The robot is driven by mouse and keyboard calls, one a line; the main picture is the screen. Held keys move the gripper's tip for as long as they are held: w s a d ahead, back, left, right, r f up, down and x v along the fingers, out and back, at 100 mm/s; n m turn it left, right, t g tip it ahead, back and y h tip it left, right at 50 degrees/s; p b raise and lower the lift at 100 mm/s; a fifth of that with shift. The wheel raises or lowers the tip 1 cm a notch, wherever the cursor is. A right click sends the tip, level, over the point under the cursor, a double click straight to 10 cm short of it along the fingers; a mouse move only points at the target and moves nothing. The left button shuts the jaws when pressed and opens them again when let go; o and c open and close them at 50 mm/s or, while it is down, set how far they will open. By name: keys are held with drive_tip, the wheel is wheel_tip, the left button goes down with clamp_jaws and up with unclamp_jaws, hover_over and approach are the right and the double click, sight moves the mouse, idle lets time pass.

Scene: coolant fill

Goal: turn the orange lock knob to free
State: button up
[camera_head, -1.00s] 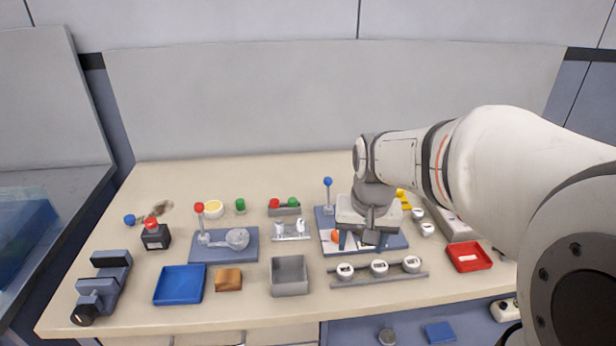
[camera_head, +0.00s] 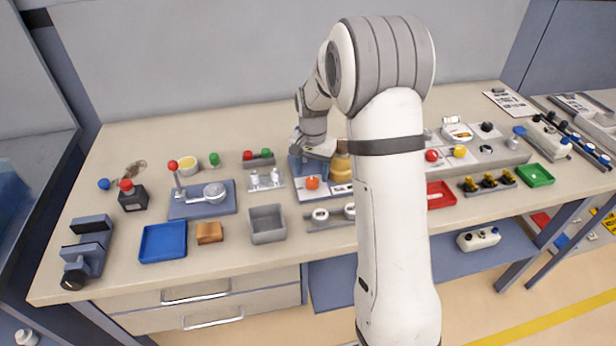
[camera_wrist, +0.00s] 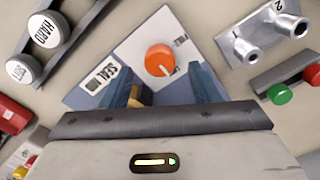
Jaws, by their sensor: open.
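The orange knob (camera_head: 312,183) stands on a white panel of a blue base and also shows in the wrist view (camera_wrist: 159,60). In the wrist view, a white mark points to its lower right. Small print right of it is not readable; a label reading SEAL (camera_wrist: 107,76) is to its left. My gripper (camera_head: 308,164) is just behind the knob in the head view. In the wrist view its blue fingers (camera_wrist: 164,77) are apart, one each side below the knob. No contact with the knob shows.
A metal fitting with two spouts (camera_wrist: 265,35) and red and green buttons (camera_wrist: 295,84) are right in the wrist view. White round caps (camera_head: 320,215) and a grey bin (camera_head: 267,237) stand in front. My arm hides some of the bench.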

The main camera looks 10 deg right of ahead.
sight(312, 180)
drive_tip(key=shift+f, duration=1.6)
drive_tip(key=shift+c, duration=0.4)
